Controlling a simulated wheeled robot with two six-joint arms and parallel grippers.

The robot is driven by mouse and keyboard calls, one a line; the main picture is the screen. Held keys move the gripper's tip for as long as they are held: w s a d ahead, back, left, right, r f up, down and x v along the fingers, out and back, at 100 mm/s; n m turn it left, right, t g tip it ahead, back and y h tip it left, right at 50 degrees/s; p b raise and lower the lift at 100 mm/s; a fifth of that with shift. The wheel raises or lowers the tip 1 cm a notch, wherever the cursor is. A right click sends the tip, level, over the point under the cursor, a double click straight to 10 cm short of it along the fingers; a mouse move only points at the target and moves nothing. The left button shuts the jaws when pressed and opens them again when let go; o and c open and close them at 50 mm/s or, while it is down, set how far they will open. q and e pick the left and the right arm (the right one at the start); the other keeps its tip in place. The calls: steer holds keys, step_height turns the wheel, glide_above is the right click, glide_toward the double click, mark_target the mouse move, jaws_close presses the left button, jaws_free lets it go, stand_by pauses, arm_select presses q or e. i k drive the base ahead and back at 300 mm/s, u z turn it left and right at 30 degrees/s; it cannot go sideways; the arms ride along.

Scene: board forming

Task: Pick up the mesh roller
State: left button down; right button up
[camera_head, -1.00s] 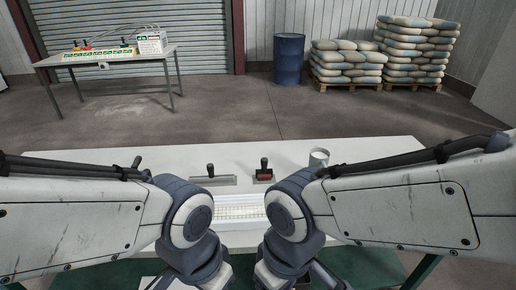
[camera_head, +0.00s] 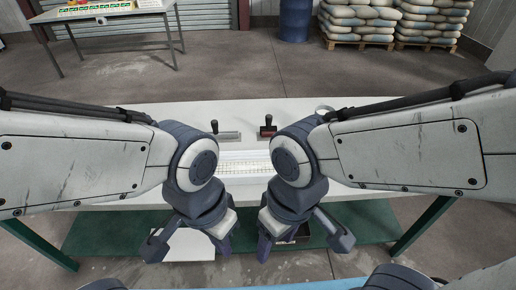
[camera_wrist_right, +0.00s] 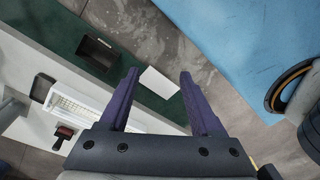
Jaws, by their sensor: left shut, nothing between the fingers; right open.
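I cannot tell for sure which tool is the mesh roller. A tool with a red body and black upright handle (camera_head: 267,131) stands on the white table, behind the white mould with mesh (camera_head: 240,170). It also shows at the lower left of the right wrist view (camera_wrist_right: 64,133). A grey flat tool with a dark knob handle (camera_head: 227,134) lies to its left. My left gripper (camera_head: 222,245) is shut and empty, in front of the table's near edge. My right gripper (camera_wrist_right: 158,76) is open and empty, also in front of the near edge, apart from all tools.
A white cup-like cylinder (camera_head: 324,111) stands on the table at right, partly hidden by my right arm. Below is a green shelf (camera_head: 345,222) with a black open box (camera_wrist_right: 97,52) and a white sheet (camera_wrist_right: 158,82). The table's back strip is mostly clear.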

mark_target(268, 131)
steer(key=z, duration=0.75)
steer(key=k, duration=1.1)
steer(key=z, duration=0.9)
steer(key=i, duration=1.45)
steer(key=u, duration=1.05)
steer(key=i, duration=0.85)
steer(key=u, duration=1.55)
steer(key=i, duration=0.4)
steer(key=u, duration=0.3)
